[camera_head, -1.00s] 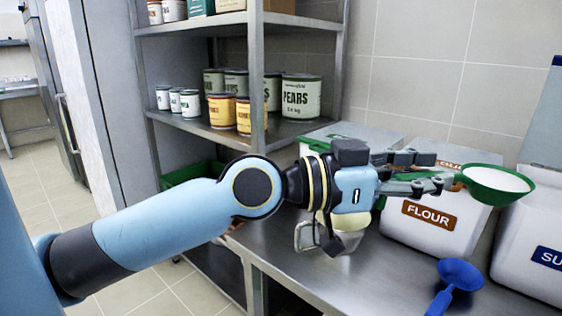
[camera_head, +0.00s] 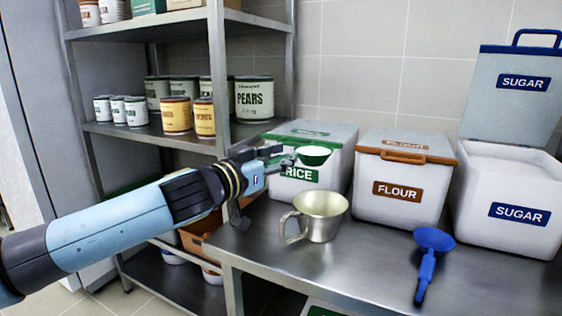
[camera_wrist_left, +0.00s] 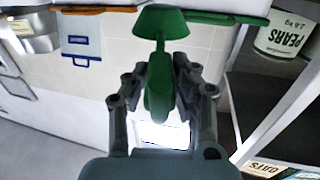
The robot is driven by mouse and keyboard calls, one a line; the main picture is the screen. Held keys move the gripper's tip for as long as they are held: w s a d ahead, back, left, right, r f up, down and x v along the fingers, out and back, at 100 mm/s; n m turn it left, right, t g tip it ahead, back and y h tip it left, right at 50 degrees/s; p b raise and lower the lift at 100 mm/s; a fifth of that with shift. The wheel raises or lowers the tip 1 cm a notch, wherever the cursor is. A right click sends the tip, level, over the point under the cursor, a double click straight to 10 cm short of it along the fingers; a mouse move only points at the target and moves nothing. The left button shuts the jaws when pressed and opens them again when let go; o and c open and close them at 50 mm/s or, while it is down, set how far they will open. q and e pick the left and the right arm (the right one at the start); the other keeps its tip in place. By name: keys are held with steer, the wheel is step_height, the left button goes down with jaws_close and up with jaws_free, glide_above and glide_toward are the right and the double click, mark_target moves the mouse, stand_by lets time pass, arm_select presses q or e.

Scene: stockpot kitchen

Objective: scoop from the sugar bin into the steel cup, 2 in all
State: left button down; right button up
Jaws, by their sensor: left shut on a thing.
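My left gripper (camera_head: 280,160) is shut on a green scoop (camera_head: 314,161), held up in front of the rice bin. White sugar fills the scoop's bowl, which looks level. The scoop also shows in the left wrist view (camera_wrist_left: 158,88), its handle between the fingers. The steel cup (camera_head: 322,214) stands upright on the steel counter, below the scoop in the head view, its handle to the left. Its visible inside shows bare metal; its bottom is hidden. The sugar bin (camera_head: 508,235) stands open at the right with white sugar inside. My right gripper is not in view.
The closed rice bin (camera_head: 337,180) and closed flour bin (camera_head: 400,215) stand along the wall. A blue scoop (camera_head: 430,255) lies on the counter (camera_head: 370,275) before the flour bin. A metal shelf with cans (camera_head: 255,98) stands at the left.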

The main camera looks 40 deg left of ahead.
arm_select(q)
steer(key=shift+f+b, duration=0.6)
steer(key=shift+f, duration=0.1)
step_height(320, 180, down, 3)
steer(key=b, duration=0.3)
steer(key=shift+f, duration=0.15)
steer(key=r+m+p, duration=0.1)
steer(key=m, duration=0.1)
steer(key=d+r+m+p, duration=0.1)
steer(key=m, duration=0.2)
steer(key=shift+d+r+m, duration=0.1)
steer(key=shift+r+m, duration=0.05)
steer(key=shift+m, duration=0.15)
steer(key=d+f+m+p, duration=0.2)
steer(key=d+m+p, duration=0.3)
steer(key=m, duration=1)
steer(key=shift+d+f+m+p, duration=0.3)
steer(key=shift+d+f+p, duration=0.1)
steer(key=shift+p, duration=0.25)
